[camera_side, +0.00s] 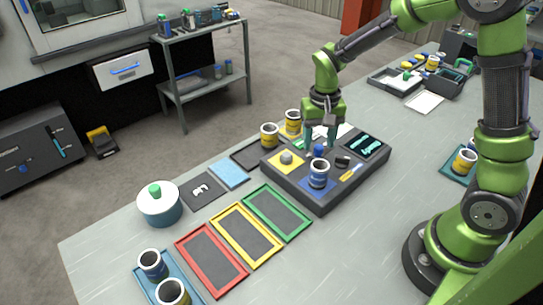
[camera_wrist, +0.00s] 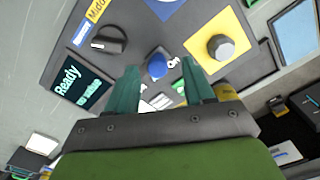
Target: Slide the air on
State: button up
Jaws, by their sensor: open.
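The control panel (camera_side: 330,195) is a dark grey box on the bench. A blue round knob (camera_side: 319,150) stands on its top, and it also shows in the wrist view (camera_wrist: 157,65). Lettering that seems to read "On" lies just right of the knob in the wrist view. My gripper (camera_side: 321,138) points down over the panel, close to the knob. In the wrist view my gripper (camera_wrist: 159,68) has its green fingers apart, one to each side of the blue knob. I cannot tell whether the fingers touch it.
The panel also bears a grey knob on a yellow square (camera_wrist: 219,46), a black knob (camera_wrist: 109,40), a "Ready" display (camera_wrist: 80,80) and a blue-and-white cup (camera_side: 318,176). Yellow cups (camera_side: 270,138) stand behind. Coloured trays (camera_side: 245,235) lie left of the panel.

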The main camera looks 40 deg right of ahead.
aim_at(317, 147)
notch_tip(317, 147, up, 16)
jog(key=shift+f, duration=0.25)
jog(key=s+a+n+t+y, duration=0.1)
jog(key=s+a+t, duration=0.1)
jog(key=s, duration=0.4)
jog(key=s+a+n+t+y, duration=0.1)
jog(key=s+a+t, duration=0.1)
jog(key=s+t, duration=0.3)
jog(key=shift+s+a+r+n, duration=0.25)
jog(key=shift+s+r+n, duration=0.15)
jog(key=shift+s, duration=0.85)
dwell(0.8)
